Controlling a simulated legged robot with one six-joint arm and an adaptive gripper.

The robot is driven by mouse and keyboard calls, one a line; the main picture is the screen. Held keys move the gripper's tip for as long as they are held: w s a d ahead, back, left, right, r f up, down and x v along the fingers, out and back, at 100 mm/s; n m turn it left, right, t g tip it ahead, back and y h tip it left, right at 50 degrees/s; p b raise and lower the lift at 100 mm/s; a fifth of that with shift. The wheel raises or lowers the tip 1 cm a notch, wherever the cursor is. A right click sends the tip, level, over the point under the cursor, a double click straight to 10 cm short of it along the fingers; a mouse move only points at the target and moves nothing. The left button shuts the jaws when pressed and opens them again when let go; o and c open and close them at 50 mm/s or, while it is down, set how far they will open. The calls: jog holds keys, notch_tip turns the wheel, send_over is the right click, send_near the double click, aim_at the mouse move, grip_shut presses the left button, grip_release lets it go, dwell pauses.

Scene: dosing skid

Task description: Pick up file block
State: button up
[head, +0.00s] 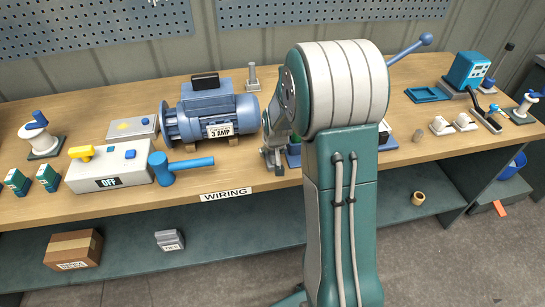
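No block in the head view carries a label I can read clearly as "file". A small grey block (170,240) with a small label lies on the lower shelf; its lettering is too small to read surely. My gripper (274,160) points down just above or at the bench top, right of the blue motor. My own arm hides part of it, so its finger opening is unclear. A dark green and blue item (293,151) shows partly beside my gripper, mostly hidden behind my arm; I cannot tell whether they touch.
The blue motor (219,111) stands close left of my gripper. A grey box marked OFF (110,170) and a blue-handled tool (180,163) are farther left. A blue instrument (468,70) and white fittings stand right. A cardboard box (73,249) is on the lower shelf. The wooden bench (240,178) is clear near its front edge.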

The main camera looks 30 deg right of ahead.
grip_shut()
jog(key=shift+r, duration=0.45)
notch_tip(320, 180, up, 3)
jog(key=shift+s+f, duration=0.1)
jog(key=shift+f, duration=0.05)
jog(key=s+r, duration=0.9)
jog(key=s, duration=0.5)
jog(key=shift+a+r, duration=0.25)
jog(key=shift+a, duration=0.15)
